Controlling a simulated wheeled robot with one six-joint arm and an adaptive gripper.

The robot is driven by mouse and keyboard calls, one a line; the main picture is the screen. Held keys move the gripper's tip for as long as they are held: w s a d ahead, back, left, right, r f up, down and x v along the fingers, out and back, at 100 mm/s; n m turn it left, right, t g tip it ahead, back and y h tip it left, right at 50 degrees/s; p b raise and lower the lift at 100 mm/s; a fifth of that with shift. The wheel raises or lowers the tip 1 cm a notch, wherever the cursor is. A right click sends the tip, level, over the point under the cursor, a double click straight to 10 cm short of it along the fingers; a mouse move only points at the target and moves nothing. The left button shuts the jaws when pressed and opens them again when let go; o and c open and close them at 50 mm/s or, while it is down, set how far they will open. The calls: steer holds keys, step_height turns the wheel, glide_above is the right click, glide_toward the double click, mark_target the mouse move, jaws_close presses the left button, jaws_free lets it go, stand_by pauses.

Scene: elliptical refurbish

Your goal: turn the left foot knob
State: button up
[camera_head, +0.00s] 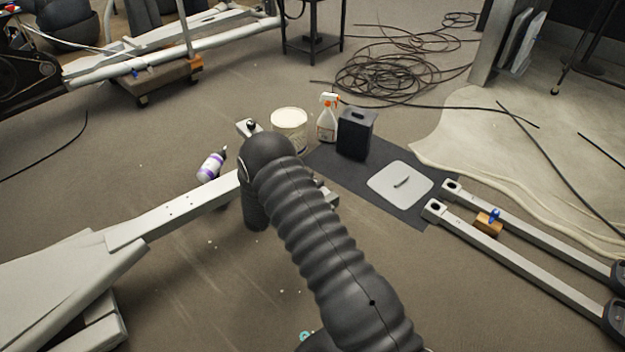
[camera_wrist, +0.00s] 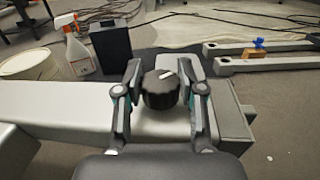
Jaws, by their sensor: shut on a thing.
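In the wrist view a round black ribbed knob (camera_wrist: 160,90) with a pale line on its top sits at the end of a light grey crossbar (camera_wrist: 65,112). My gripper (camera_wrist: 160,86) has one finger on each side of the knob and is shut on it. In the head view my dark ribbed arm covers the gripper and most of the crossbar's middle. A small black knob (camera_head: 252,124) shows at the crossbar's far end, beyond my arm. A long grey beam (camera_head: 175,215) runs from the lower left to the crossbar.
A white tub (camera_head: 289,130), a spray bottle (camera_head: 327,118) and a black box (camera_head: 356,133) stand close behind. A purple-and-white bottle (camera_head: 212,165) lies by the beam. Two grey rails (camera_head: 520,262) lie at right. Cables (camera_head: 400,75) cover the floor behind.

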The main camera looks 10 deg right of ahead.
steer(key=shift+n+t+y, duration=1.9)
steer(key=shift+t, duration=0.4)
steer(key=o, duration=1.2)
steer(key=shift+c, duration=0.2)
steer(key=v, duration=1.2)
steer(key=shift+d, duration=0.15)
steer(key=shift+s, duration=0.1)
